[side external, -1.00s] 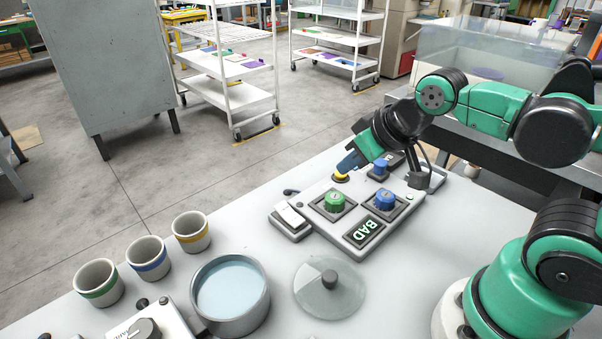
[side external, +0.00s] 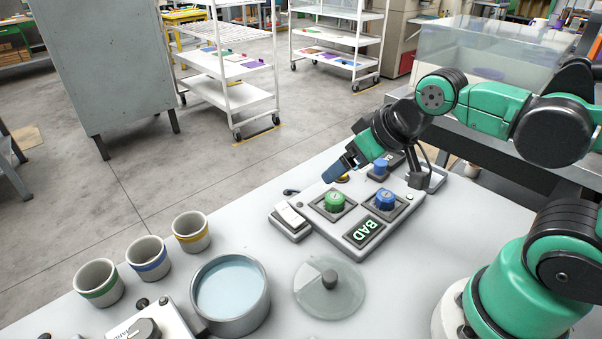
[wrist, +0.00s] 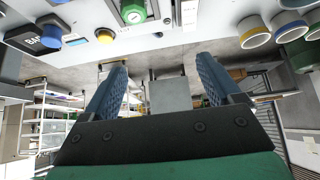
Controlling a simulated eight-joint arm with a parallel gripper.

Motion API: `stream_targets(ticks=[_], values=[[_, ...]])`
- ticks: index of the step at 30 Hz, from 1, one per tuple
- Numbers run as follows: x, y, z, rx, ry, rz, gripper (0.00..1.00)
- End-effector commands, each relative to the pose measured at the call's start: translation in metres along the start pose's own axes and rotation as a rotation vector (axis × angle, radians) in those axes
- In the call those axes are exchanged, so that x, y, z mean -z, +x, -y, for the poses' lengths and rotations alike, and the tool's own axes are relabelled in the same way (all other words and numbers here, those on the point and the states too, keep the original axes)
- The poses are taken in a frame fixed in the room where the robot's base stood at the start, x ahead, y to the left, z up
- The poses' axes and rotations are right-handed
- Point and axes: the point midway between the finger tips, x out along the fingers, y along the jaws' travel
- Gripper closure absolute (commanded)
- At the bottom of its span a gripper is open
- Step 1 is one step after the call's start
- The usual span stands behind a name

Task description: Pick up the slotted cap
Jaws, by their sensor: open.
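No part is plainly marked as the slotted cap, and I cannot tell for sure which one it is. A green round cap (side external: 334,200) with a pale mark on top sits in a square mount on the grey panel, and shows in the wrist view (wrist: 133,11). A blue cap (side external: 385,198) sits beside it, with another blue cap (side external: 381,167) behind. My gripper (side external: 329,178) is above the panel's back left part, just behind and above the green cap and apart from it. In the wrist view its blue fingers (wrist: 161,62) are spread, with nothing between them.
A yellow button (side external: 343,178) is partly hidden behind my gripper. A water-filled bowl (side external: 230,290), a glass lid (side external: 329,287) and three banded cups (side external: 148,257) stand nearer the front left.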

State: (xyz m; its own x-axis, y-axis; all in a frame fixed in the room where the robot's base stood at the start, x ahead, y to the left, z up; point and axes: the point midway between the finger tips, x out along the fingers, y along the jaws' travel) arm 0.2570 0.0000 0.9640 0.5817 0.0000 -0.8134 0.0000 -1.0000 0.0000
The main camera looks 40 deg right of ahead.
Motion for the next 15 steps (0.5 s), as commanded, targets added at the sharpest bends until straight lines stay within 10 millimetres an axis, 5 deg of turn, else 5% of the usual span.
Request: stream_targets(ticks=[8, 15], values=[[0.000, 0.002, -0.007, -0.018, 0.157, 0.037, 0.16], [-0.008, 0.015, -0.044, -0.184, 1.007, 0.198, 0.16]])
